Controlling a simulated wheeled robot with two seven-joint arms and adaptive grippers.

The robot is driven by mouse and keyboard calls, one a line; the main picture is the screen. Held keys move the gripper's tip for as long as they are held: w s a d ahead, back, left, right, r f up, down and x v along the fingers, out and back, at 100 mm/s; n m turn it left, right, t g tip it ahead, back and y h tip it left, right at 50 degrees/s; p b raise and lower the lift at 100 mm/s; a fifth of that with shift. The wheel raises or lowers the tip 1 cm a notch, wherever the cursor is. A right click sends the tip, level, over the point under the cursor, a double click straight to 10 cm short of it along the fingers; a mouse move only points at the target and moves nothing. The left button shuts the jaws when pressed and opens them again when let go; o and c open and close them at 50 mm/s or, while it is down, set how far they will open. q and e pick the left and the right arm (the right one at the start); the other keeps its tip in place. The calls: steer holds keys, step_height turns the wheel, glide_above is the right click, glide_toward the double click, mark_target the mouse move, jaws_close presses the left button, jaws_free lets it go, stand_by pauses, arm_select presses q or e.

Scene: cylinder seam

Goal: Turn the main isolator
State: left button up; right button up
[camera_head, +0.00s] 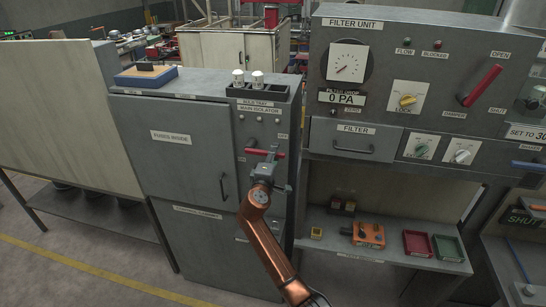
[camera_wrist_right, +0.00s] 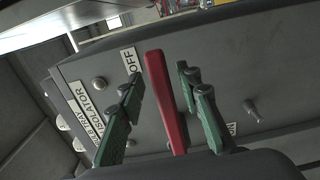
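The main isolator's red handle (camera_head: 278,154) sits on the grey cabinet's narrow right-hand panel, below the label MAIN ISOLATOR (camera_head: 260,109). It lies about level in the head view. In the right wrist view the red handle (camera_wrist_right: 166,100) runs between the two green fingers of my right gripper (camera_wrist_right: 160,95), its far end close to the OFF label (camera_wrist_right: 131,61). My right gripper (camera_head: 266,160) is open around the handle, with a gap on each side. An ON label (camera_wrist_right: 231,128) shows partly, to the right. My left gripper is not in view.
A bulb tray (camera_head: 258,90) with two white bulbs and a blue-edged block (camera_head: 146,76) stand on the cabinet. The filter unit (camera_head: 420,70) stands to the right, over a shelf with an orange box (camera_head: 369,235), a red tray (camera_head: 417,243) and a green tray (camera_head: 448,247).

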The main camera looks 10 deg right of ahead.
steer(key=v, duration=1.2)
